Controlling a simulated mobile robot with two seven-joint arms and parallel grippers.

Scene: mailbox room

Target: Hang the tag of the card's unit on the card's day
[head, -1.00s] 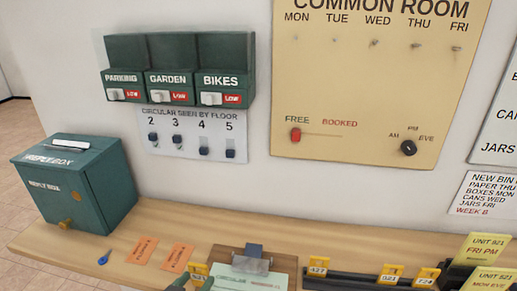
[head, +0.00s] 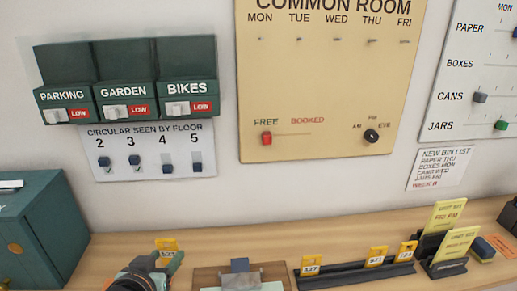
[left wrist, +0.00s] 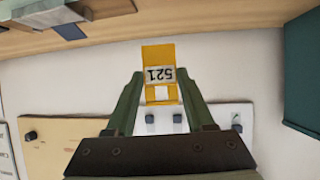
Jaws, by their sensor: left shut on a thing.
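My left gripper (head: 165,260) is shut on a yellow tag (head: 166,244), raised above the table at the lower left of the head view. In the left wrist view the tag (left wrist: 158,74) reads 521 upside down, between the fingertips. The cream COMMON ROOM board (head: 320,95) has a row of small hooks under MON to FRI, with no tag on them. Two yellow cards stand at the right; the rear card (head: 447,214) reads FRI PM and the front card (head: 456,245) is partly blurred. My right gripper is out of view.
A dark rack (head: 355,275) holds yellow tags, one reading 427. A clipboard (head: 208,278) lies left of it. The red slider (head: 266,138) is at FREE, beside a black knob (head: 371,136). A green reply box (head: 40,235) stands at the left.

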